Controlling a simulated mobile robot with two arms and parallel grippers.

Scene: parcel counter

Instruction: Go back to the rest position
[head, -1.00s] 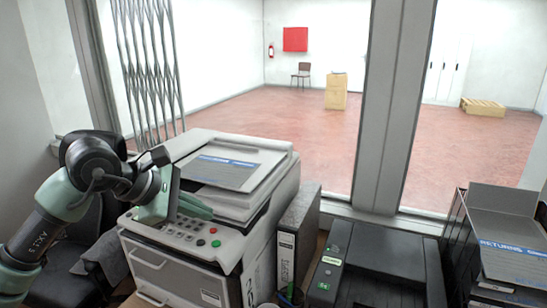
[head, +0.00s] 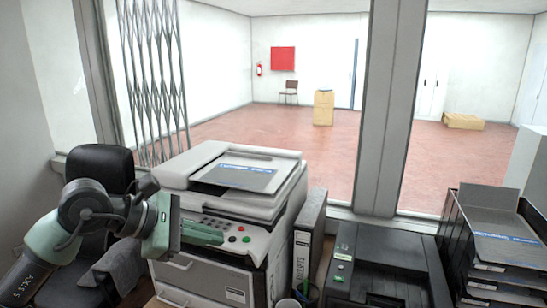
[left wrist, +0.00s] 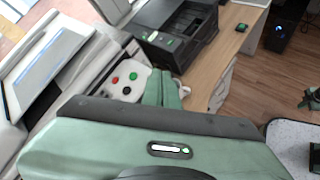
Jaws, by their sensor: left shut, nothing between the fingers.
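My left gripper (head: 203,231) is shut and empty in the head view, in front of the control panel of the copier (head: 262,212). It also shows in the left wrist view (left wrist: 162,88), its green fingers pressed together, with the copier's coloured buttons (left wrist: 124,84) just beyond them. A grey folder with a blue stripe (head: 240,176) lies on top of the copier. My right gripper is in neither view.
A binder (head: 306,245) stands right of the copier, then a black printer (head: 385,265) and a stack of trays (head: 495,245). An office chair (head: 100,163) with a grey cloth stands behind my left arm. A window frame (head: 388,110) rises behind the counter.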

